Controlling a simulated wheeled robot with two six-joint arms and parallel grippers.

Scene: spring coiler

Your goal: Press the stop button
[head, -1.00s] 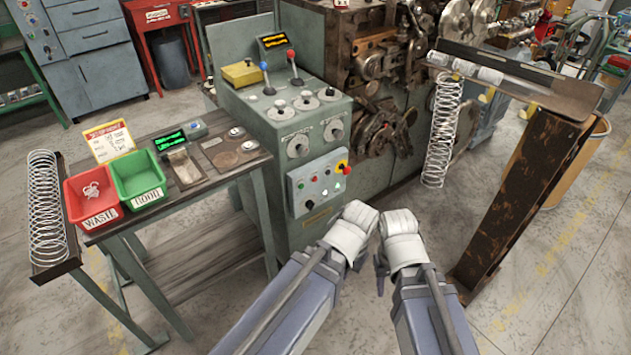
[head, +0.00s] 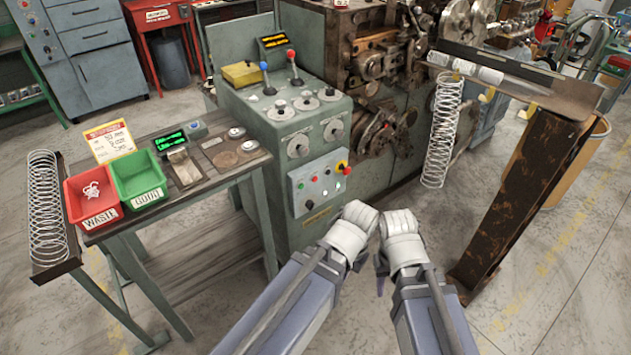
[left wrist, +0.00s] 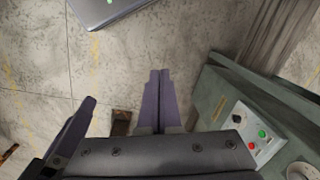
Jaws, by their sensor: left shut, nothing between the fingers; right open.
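The grey control panel (head: 308,189) is on the front of the green cabinet. A red mushroom button on a yellow base (head: 342,167) sits at its upper right corner. A smaller red button (head: 314,179) sits mid-panel; which one is labelled stop cannot be read. The panel also shows at the right of the left wrist view (left wrist: 250,130). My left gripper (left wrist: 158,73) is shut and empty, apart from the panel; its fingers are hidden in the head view. My right gripper (head: 381,272) is open, mostly hidden below its wrist, right of the panel; a finger shows in the left wrist view.
A side table with a red waste bin (head: 74,207) and a green bin (head: 122,181) stands left of the cabinet. A rusty stand (head: 520,195) with a chute rises at the right. A spring (head: 441,130) hangs by the machine. Two levers (head: 291,62) top the cabinet.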

